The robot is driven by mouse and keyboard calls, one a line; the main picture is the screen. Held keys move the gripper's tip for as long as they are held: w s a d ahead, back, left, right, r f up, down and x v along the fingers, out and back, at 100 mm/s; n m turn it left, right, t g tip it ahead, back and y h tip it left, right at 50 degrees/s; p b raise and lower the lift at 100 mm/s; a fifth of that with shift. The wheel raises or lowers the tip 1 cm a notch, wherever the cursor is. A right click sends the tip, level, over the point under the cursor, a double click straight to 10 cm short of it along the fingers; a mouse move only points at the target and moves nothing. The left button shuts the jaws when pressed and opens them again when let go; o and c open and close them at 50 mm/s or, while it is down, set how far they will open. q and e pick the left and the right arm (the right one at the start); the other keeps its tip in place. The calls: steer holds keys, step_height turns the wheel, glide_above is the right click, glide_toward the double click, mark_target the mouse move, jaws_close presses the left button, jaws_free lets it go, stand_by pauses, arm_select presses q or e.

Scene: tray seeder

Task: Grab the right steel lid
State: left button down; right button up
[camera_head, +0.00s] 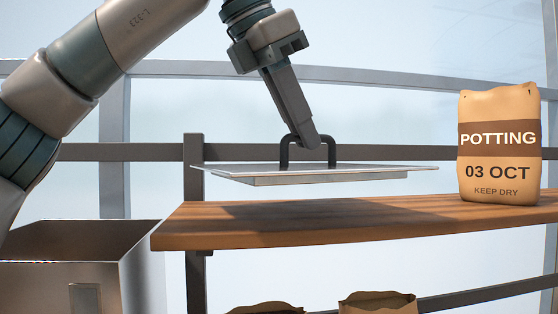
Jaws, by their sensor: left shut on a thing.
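A flat steel lid (375,171) with a black arched handle (332,151) is in the middle of the head view. It hangs nearly level above the wooden shelf (290,232), with a gap under it and its shadow on the boards. My left gripper (310,140) comes down from above and is shut on the handle's top bar. The fingertips overlap the handle, and part of the grip is hidden. My right gripper is not in view.
A tan potting bag (499,190) stands upright on the shelf at the right. An open-topped metal bin (50,281) is at the lower left, beside the shelf's left end. Two brown bags (377,303) show below the shelf. Grey rails cross behind.

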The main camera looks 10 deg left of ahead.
arm_select(q)
steer(key=s+d+r, duration=0.1)
steer(key=d+r, duration=0.4)
steer(key=d, duration=0.3)
steer(key=shift+d+b, duration=0.15)
steer(key=shift+b, duration=0.3)
steer(key=shift+f, duration=0.1)
